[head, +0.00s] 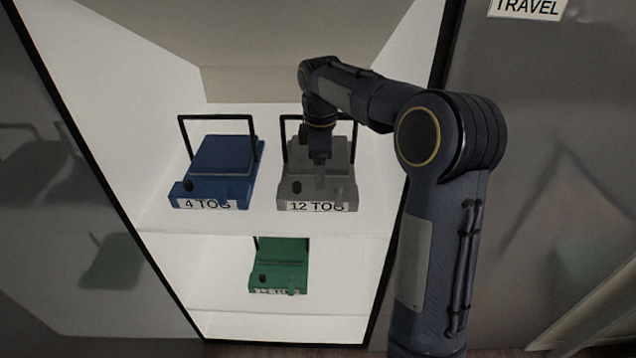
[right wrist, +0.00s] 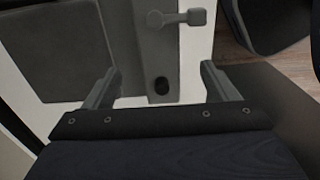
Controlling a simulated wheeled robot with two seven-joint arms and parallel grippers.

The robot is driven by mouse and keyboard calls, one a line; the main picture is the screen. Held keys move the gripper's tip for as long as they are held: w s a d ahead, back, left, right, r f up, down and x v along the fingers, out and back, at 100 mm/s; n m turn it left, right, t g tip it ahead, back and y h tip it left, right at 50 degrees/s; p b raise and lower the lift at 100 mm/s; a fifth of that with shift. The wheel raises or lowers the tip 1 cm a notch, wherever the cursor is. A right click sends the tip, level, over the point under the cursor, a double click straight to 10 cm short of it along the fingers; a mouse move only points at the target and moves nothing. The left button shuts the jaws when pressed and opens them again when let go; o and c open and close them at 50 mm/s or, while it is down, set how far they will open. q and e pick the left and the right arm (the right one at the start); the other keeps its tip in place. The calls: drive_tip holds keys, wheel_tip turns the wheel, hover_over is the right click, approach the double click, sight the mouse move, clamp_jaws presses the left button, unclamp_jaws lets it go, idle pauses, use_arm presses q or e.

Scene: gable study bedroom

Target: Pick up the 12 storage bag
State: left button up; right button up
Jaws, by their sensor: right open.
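The grey storage bag (head: 340,188), labelled "12 TOG", sits on the upper shelf at the right, with a black loop handle (head: 285,130) standing above it. My right arm reaches in from the right, and my right gripper (head: 320,178) points down over the bag, hiding part of its top and handle. In the right wrist view the two fingers of the right gripper (right wrist: 160,72) are spread apart with nothing clamped between them. The grey bag's surface (right wrist: 142,50), with a dark round knob, lies beyond and between them. Contact cannot be told. My left gripper is not in view.
A blue bag (head: 225,160) labelled "4 TOG" stands left of the grey one on the upper shelf (head: 262,222). A green bag (head: 280,262) with a hard-to-read label is on the shelf below. White walls close the sides; a "TRAVEL" sign (head: 527,8) is at upper right.

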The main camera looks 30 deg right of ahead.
sight(317, 191)
wheel_tip(317, 191, down, 2)
drive_tip(key=shift+f, duration=0.1)
drive_tip(key=f, duration=0.1)
drive_tip(key=f+b, duration=0.1)
drive_tip(key=f, duration=0.1)
drive_tip(key=f+b, duration=0.1)
drive_tip(key=f, duration=0.1)
drive_tip(key=shift+w+a+f, duration=0.1)
drive_tip(key=shift+w+a, duration=0.15)
drive_tip(key=c, duration=1.4)
drive_tip(key=shift+c, duration=0.8)
drive_tip(key=shift+r, duration=0.2)
